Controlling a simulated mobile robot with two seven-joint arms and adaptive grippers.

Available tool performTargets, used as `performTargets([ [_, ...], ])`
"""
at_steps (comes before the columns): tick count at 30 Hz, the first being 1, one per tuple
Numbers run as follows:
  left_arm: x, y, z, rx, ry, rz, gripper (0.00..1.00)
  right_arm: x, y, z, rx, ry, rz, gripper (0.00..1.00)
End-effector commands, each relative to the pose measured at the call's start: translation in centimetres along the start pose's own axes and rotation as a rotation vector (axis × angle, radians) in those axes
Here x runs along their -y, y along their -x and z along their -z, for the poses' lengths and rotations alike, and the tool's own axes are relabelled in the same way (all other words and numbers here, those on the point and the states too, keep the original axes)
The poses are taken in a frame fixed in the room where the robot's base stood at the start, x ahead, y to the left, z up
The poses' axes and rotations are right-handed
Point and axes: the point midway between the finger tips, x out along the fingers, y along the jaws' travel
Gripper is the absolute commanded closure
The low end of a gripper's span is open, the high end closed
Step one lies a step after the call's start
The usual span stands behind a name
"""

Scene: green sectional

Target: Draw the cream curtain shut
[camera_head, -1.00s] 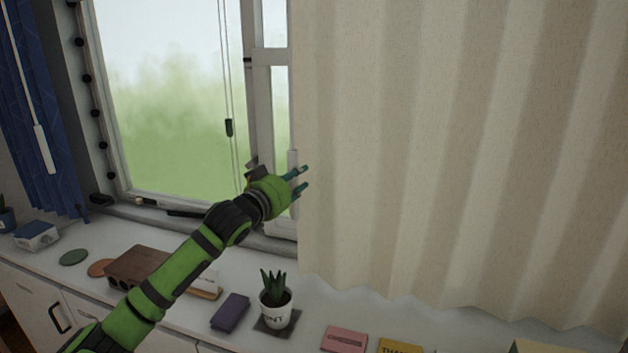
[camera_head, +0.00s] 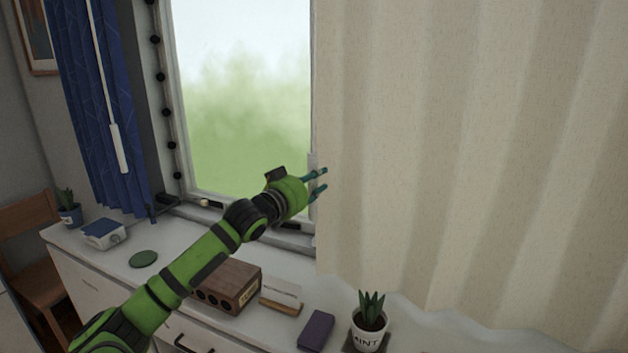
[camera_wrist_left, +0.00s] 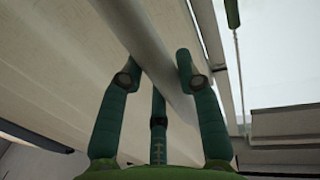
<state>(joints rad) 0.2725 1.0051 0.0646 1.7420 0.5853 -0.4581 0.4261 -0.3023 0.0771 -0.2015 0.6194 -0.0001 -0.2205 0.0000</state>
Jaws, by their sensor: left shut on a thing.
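The cream curtain (camera_head: 450,150) hangs in folds over the right part of the window in the head view. Its left edge is beside my left gripper (camera_head: 316,185). The window pane (camera_head: 240,100) to the left of it is uncovered. In the left wrist view, the fingers of my left gripper (camera_wrist_left: 160,85) are around a pale rod (camera_wrist_left: 150,45) at the edge of the cream curtain (camera_wrist_left: 60,80). The gripper is shut on this rod. My right gripper is not in view.
A blue curtain (camera_head: 95,110) with a white wand (camera_head: 119,148) hangs at the left. Below the window, a white cabinet top carries a wooden box (camera_head: 226,287), a purple block (camera_head: 316,329), a potted plant (camera_head: 369,325) and a green coaster (camera_head: 143,259).

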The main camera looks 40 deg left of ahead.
Motion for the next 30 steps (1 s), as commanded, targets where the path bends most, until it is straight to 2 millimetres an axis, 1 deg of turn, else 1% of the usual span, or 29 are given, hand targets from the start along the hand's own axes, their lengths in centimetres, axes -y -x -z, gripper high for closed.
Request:
performTargets([
  [1, 0.3, 0.0, 0.3, -0.002, -0.003, 0.008, 1.00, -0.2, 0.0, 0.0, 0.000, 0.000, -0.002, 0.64],
  [8, 0.4, 0.0, 0.3, -0.001, -0.004, 0.010, 1.00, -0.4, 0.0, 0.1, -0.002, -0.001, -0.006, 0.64],
  [9, 0.4, 0.0, 0.3, -0.001, -0.004, 0.010, 0.54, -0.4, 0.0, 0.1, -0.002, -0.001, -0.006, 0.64],
  [10, 0.4, 0.0, 0.3, -0.001, -0.004, 0.010, 0.43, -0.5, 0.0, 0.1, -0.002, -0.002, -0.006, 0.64],
  [11, 0.4, 0.0, 0.3, -0.001, -0.005, 0.010, 0.41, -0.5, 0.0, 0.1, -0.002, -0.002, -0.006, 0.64],
  [23, 0.2, 0.3, 0.1, 0.002, -0.003, 0.005, 0.41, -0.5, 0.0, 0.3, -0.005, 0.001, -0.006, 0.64],
  [26, 0.2, 1.0, -0.1, 0.004, -0.003, 0.005, 0.41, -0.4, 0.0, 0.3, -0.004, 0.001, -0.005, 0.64],
  [30, 0.2, 2.7, 0.0, 0.004, -0.005, 0.004, 0.41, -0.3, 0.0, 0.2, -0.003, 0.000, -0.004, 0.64],
])
